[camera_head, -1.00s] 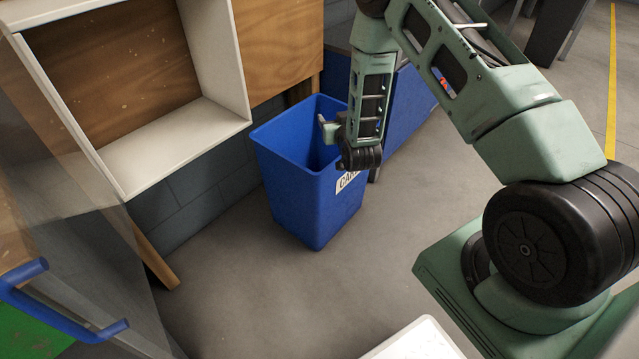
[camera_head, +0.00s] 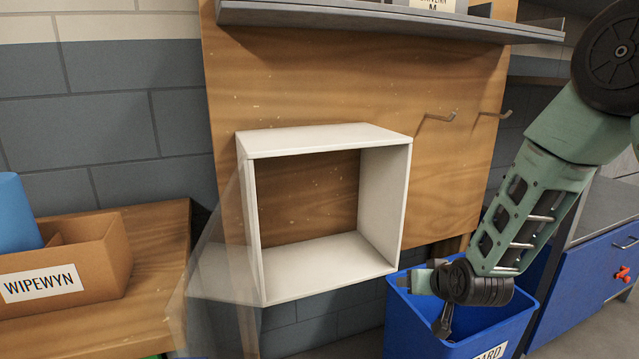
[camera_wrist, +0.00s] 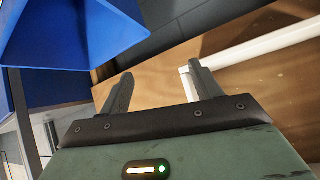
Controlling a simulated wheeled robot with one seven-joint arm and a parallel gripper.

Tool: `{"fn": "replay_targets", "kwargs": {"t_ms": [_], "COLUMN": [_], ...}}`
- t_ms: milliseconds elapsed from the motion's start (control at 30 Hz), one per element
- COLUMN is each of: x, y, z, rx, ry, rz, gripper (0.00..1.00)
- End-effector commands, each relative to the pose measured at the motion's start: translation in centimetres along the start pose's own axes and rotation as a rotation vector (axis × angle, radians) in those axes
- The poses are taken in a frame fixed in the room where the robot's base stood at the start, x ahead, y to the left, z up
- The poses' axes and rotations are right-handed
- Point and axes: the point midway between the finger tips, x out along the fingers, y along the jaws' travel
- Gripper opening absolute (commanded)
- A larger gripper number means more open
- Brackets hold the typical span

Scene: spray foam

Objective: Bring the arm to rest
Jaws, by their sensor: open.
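My green arm (camera_head: 525,215) comes in from the upper right and bends down to my gripper (camera_head: 421,303). The gripper hangs in front of the blue bin (camera_head: 402,322), to the right of and below the white box shelf's front. In the wrist view my gripper (camera_wrist: 160,72) shows two separate dark fingers with nothing between them. It is open and empty. I cannot tell the exact gap between the gripper and the bin rim.
The empty white box shelf (camera_head: 384,205) is fixed to a wooden panel (camera_head: 440,185) with metal hooks. A grey shelf (camera_head: 330,15) runs above. A cardboard box (camera_head: 75,262) labelled WIPEWYN stands on a wooden bench (camera_head: 160,250) at left. A blue cabinet (camera_head: 580,290) is at right.

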Motion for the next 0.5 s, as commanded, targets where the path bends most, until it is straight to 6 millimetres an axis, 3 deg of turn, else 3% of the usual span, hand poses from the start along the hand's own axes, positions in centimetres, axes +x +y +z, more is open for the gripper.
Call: {"fn": "replay_targets", "kwargs": {"t_ms": [33,200,300,500], "x": [-2.3,-10.9,-16.3,-25.0], "y": [-3.1,-10.2,-12.4,-13.2], "z": [0.2,4.0,6.6,11.0], "rx": [-0.035,-0.177,-0.277,-0.448], "ry": [-0.065,-0.330,-0.472,-0.682], "rz": [-0.052,-0.176,-0.219,-0.239], "gripper": [0.64,0.64,0.64,0.64]}}
